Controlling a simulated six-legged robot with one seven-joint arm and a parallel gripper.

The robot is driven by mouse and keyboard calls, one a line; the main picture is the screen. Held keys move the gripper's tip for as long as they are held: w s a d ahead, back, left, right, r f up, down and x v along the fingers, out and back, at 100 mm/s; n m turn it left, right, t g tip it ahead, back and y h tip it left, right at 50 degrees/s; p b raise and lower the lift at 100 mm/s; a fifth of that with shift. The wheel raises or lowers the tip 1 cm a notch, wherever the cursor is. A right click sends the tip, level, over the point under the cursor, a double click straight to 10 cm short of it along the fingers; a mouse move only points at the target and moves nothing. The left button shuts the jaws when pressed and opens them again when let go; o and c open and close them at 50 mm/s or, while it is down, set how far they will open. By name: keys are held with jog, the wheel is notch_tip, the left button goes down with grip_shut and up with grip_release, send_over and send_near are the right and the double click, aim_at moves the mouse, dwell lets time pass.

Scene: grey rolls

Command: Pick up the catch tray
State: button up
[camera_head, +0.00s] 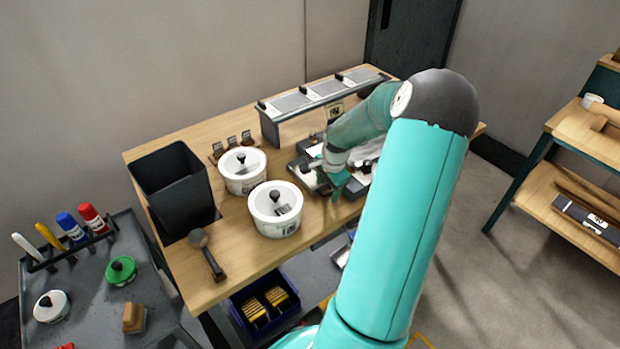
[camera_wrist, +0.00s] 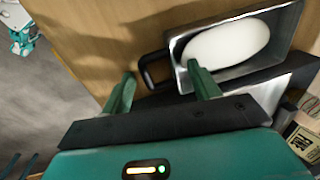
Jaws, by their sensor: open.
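A metal tray (camera_wrist: 240,78) with a black loop handle (camera_wrist: 146,72) lies on the wooden bench in the wrist view; I take it as the catch tray. A smooth white oval mass lies in it. My gripper (camera_wrist: 161,80) is open and empty. In the picture, the handle lies between and just past its two green fingertips; I cannot tell the height gap. In the head view my gripper (camera_head: 337,188) is low over the front part of the bench, and my arm hides much of the area around the tray.
Two white lidded pots (camera_head: 275,222) stand left of my gripper on the bench (camera_head: 240,250). A black bin (camera_head: 175,190) and a scoop (camera_head: 207,255) are further left. A grey raised stand (camera_head: 320,103) is behind. A dark block (camera_wrist: 255,90) adjoins the tray.

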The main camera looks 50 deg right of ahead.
jog(key=c, duration=1.3)
